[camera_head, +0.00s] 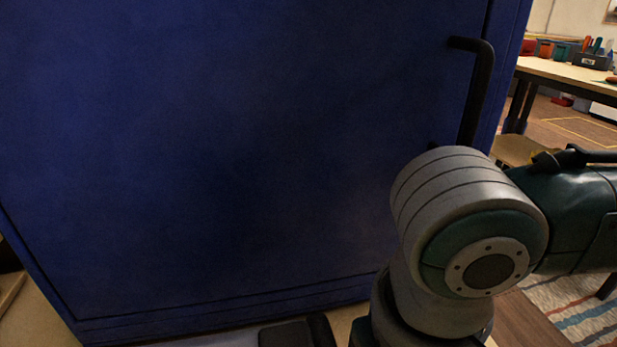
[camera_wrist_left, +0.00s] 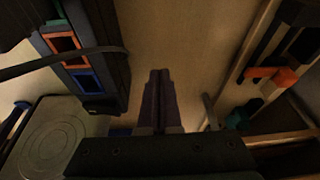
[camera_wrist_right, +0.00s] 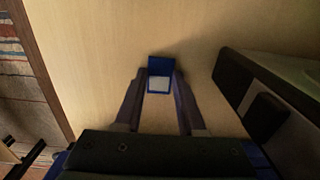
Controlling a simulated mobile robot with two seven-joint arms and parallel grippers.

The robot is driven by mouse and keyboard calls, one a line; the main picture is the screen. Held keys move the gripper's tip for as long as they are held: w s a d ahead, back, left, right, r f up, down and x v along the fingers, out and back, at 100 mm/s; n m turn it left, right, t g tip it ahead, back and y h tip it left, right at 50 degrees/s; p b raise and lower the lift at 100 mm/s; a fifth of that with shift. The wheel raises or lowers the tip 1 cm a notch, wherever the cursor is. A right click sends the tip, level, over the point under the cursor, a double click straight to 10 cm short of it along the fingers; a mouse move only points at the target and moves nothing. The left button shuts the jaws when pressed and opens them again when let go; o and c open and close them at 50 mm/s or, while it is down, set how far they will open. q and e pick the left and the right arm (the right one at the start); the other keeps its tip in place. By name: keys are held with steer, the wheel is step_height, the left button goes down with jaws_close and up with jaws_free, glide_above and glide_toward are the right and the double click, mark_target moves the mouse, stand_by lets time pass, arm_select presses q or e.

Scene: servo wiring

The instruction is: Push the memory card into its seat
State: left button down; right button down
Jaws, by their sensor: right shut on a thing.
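In the right wrist view, the memory card (camera_wrist_right: 160,66), small and blue with a white patch, is between the fingertips of my right gripper (camera_wrist_right: 161,84). The gripper is shut on it, over a pale wooden surface. I cannot tell whether the card touches that surface. In the left wrist view, the fingers of my left gripper (camera_wrist_left: 160,74) are together with nothing seen between them. I cannot make out the card's seat in any view. Neither gripper shows in the head view, where only my right arm is seen.
A big blue cabinet (camera_head: 230,160) with a black handle (camera_head: 480,95) fills the head view. A dark-edged box (camera_wrist_right: 285,85) stands right of the card. A dark unit with orange and blue frames (camera_wrist_left: 85,55) is left of my left gripper. Bare wood surrounds the card.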

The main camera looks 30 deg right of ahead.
steer(key=c, duration=0.6)
jaws_free()
steer(key=shift+f, duration=0.1)
steer(key=shift+o, duration=0.5)
